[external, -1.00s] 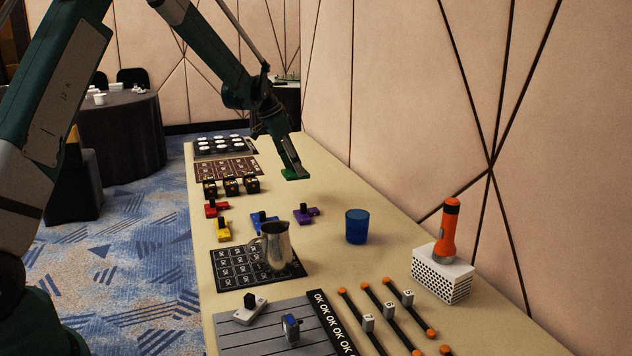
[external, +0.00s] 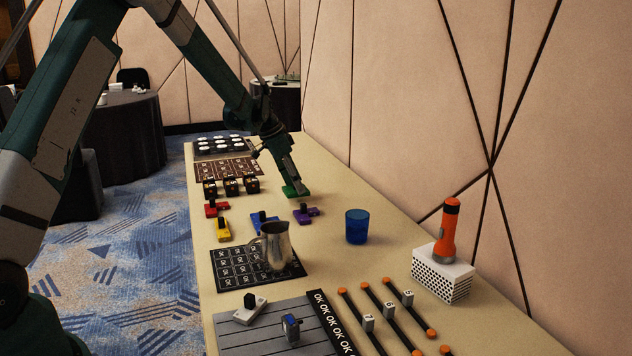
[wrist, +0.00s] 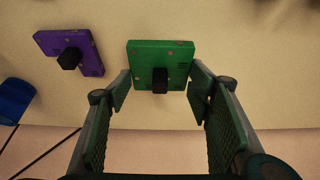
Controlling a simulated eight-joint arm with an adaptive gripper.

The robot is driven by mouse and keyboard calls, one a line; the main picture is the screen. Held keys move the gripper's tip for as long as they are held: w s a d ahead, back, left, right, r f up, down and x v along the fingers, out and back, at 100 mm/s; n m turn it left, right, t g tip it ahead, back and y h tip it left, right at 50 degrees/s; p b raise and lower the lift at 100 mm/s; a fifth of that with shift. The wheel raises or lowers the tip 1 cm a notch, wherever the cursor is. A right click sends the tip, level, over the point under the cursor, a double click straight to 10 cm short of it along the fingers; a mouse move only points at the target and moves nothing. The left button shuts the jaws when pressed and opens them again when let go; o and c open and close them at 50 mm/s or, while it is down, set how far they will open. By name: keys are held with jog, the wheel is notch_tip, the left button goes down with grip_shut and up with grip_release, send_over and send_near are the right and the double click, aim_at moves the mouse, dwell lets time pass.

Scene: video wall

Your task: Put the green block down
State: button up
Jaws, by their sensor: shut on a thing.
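The green block (external: 298,190), a flat square piece with a black knob, is low over the beige table behind the purple block (external: 306,213). In the wrist view the green block (wrist: 160,58) lies between the two fingertips. My gripper (wrist: 158,84) is shut on it, one finger at each side. In the external view my gripper (external: 289,184) points down at the block and hides part of it. The block is at or very near the table top; I cannot tell whether it touches.
Blue (external: 263,222), yellow (external: 223,231) and red (external: 216,209) blocks lie nearer the camera. Several black cubes (external: 231,186) stand to the left. A metal pitcher (external: 272,245) and a blue cup (external: 357,226) stand in front. The table right of the green block is clear.

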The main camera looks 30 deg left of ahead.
jog(key=shift+f, duration=1.35)
jog(key=shift+f+b, duration=0.1)
jog(key=shift+b, duration=0.2)
jog(key=o, duration=1)
jog(key=p+v, duration=0.2)
jog(key=v, duration=1)
